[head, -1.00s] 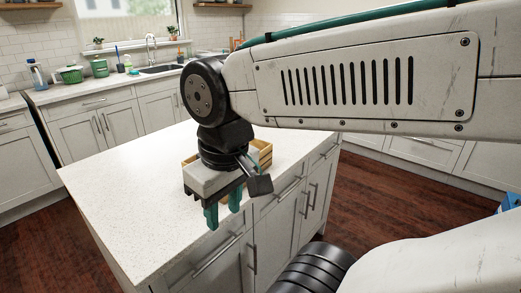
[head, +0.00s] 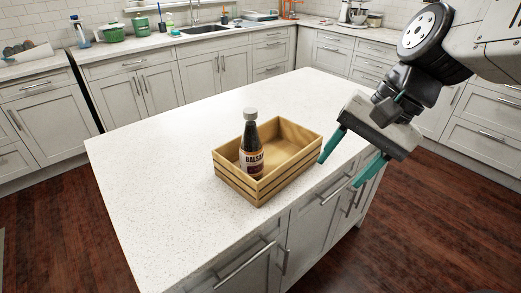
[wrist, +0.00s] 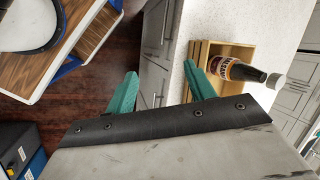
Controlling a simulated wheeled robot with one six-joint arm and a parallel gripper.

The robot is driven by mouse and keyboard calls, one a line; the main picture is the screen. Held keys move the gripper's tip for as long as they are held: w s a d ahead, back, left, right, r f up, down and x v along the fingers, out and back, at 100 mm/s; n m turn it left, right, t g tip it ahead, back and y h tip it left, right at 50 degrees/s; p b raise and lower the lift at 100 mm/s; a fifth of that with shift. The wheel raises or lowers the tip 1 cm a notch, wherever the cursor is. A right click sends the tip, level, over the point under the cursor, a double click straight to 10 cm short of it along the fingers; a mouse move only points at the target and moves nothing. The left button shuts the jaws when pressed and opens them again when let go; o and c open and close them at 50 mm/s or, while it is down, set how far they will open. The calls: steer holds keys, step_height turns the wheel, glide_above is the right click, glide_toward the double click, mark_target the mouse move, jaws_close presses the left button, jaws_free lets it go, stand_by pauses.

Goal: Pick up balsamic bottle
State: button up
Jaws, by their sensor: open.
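The balsamic bottle (head: 251,152) is dark with a grey cap and a label. It stands upright inside a wooden crate (head: 285,180) on the white island counter, towards the crate's left end. In the wrist view the bottle (wrist: 235,69) and the crate (wrist: 239,49) are at the upper right, beyond the right finger. My gripper (head: 338,174) is open and empty, with teal fingers wide apart. It is to the right of the crate, by the island's edge. The gripper also shows in the wrist view (wrist: 158,88).
The island counter (head: 160,190) is clear around the crate. Wood floor (head: 400,215) lies right of the island. Back counters hold a green pot (head: 109,30), a spray bottle (head: 78,32) and a mixer. A round-topped table (wrist: 40,25) shows in the wrist view.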

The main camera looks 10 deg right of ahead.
steer(key=w+a+r+m+y, duration=0.1)
steer(key=w+a+m+y, duration=0.3)
steer(key=w+a+m, duration=0.3)
steer(key=m+t+y, duration=0.2)
steer(key=m+y, duration=0.1)
steer(key=m, duration=0.4)
glide_above(251, 145)
steer(key=w+a, duration=0.2)
steer(key=w, duration=0.1)
steer(key=f, duration=0.3)
steer(key=shift+d, duration=0.25)
steer(key=shift+r, duration=0.1)
jaws_close()
